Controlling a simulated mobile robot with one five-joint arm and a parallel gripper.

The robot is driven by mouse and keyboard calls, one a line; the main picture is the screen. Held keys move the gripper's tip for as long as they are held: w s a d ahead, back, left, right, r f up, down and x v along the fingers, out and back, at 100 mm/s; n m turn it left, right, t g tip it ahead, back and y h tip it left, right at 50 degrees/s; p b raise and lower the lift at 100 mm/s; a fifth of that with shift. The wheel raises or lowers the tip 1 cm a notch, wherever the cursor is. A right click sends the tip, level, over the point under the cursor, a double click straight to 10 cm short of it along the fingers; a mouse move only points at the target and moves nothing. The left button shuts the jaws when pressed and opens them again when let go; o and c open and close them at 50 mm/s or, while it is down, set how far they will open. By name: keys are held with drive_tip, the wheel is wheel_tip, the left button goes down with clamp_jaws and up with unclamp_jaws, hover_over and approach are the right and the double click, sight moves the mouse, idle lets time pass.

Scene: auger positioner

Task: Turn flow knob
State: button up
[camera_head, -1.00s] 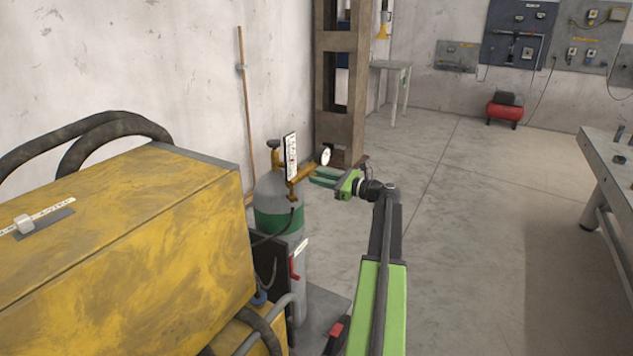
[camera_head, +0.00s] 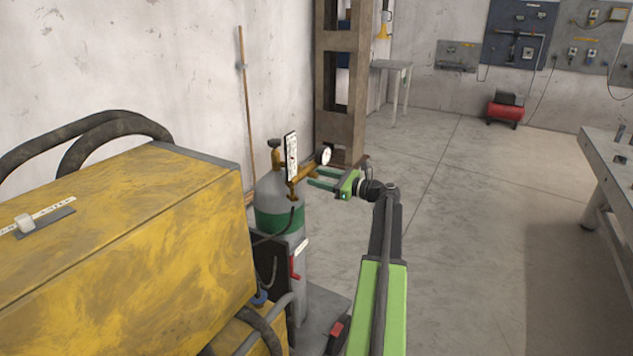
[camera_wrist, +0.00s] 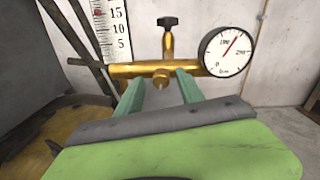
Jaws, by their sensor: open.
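A small brass knob (camera_wrist: 160,79) sticks out from the front of the horizontal brass regulator body (camera_wrist: 130,71) in the wrist view; it appears to be the flow knob. My gripper (camera_head: 316,178) is open, with its green fingers pointing at the regulator on the gas cylinder (camera_head: 270,190). In the wrist view the fingers stand to the left and right of the knob, with gaps on both sides. I cannot tell how far the tips reach along it. In the head view the knob is too small to make out.
A white scale tube (camera_wrist: 110,30) rises left of the knob, and a round gauge (camera_wrist: 228,50) sits right. A black valve handle (camera_wrist: 168,23) stands behind. A yellow machine (camera_head: 140,240) is left of the cylinder. Open floor (camera_head: 470,220) lies right.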

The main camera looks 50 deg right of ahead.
drive_tip(key=v, duration=1.7)
drive_tip(key=shift+s, duration=0.25)
drive_tip(key=shift+r, duration=0.1)
